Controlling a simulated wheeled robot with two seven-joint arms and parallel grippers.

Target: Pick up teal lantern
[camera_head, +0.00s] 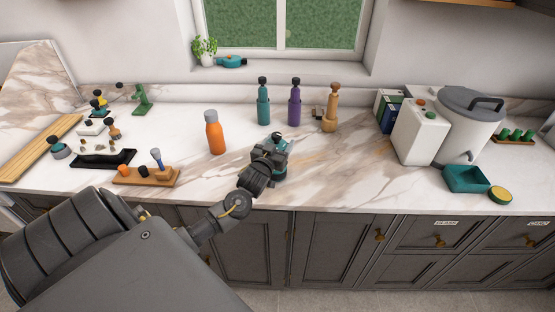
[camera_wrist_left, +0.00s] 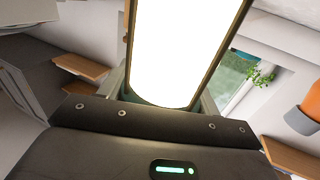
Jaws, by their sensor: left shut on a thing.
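The teal lantern (camera_head: 281,172) is at the front middle of the counter, mostly hidden behind my left gripper (camera_head: 271,157). Bits of teal show above and below the gripper. In the left wrist view the lantern (camera_wrist_left: 178,50) fills the top middle as a bright white panel with a thin brownish frame and a teal lower edge. My left gripper (camera_wrist_left: 165,100) is shut on it, with a finger on each side. I cannot tell whether its base touches the counter. My right gripper is not in view.
An orange bottle (camera_head: 214,133) stands left of the lantern. Teal (camera_head: 263,104) and purple (camera_head: 294,104) bottles and a wooden mill (camera_head: 330,110) stand behind. A wooden block with tools (camera_head: 146,177) is left. A teal tray (camera_head: 466,179) lies right; the counter between is clear.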

